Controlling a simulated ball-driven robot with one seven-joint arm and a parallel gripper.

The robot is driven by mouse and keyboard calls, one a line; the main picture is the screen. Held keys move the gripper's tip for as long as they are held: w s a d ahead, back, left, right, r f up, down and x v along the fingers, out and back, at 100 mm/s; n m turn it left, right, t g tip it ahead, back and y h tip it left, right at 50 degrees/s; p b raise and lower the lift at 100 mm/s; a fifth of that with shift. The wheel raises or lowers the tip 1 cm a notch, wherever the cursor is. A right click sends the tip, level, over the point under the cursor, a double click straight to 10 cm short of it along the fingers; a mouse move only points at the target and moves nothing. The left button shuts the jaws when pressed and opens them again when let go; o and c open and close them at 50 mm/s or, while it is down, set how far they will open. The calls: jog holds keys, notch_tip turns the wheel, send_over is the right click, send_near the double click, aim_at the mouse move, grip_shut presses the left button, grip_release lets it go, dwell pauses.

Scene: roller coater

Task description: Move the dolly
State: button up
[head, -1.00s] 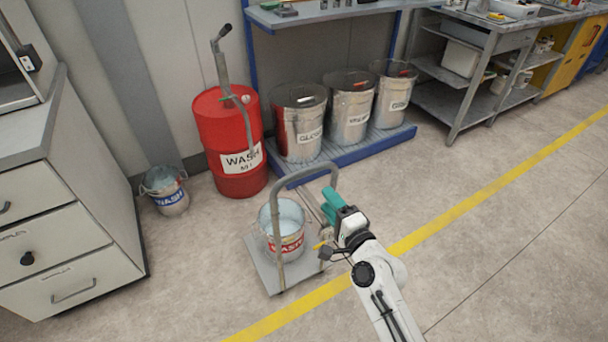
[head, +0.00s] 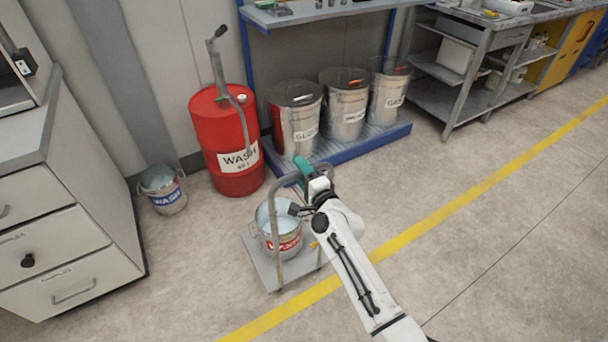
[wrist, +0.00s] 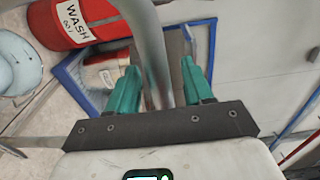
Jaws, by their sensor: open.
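The dolly (head: 262,267) is a low grey platform with an upright tubular hoop handle (head: 277,225), standing on the floor in the head view. A metal pail with a red WASH label (head: 284,244) stands on it. My gripper (head: 301,167) is at the top of the handle, its teal fingers open. In the wrist view the grey handle tube (wrist: 146,28) runs between the two spread fingers of my gripper (wrist: 160,72). I cannot tell whether a finger touches it. My arm hides part of the dolly's right side.
A red WASH drum (head: 226,135) with a pump stands behind the dolly. A blue pallet (head: 345,148) holds three metal bins to its right. Another pail (head: 163,190) stands by the drawer cabinet (head: 60,240) at left. The floor (head: 480,235) at right, past the yellow line, is clear.

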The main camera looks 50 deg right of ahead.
grip_shut()
dwell(0.3)
jog(key=shift+f, duration=0.1)
dwell(0.9)
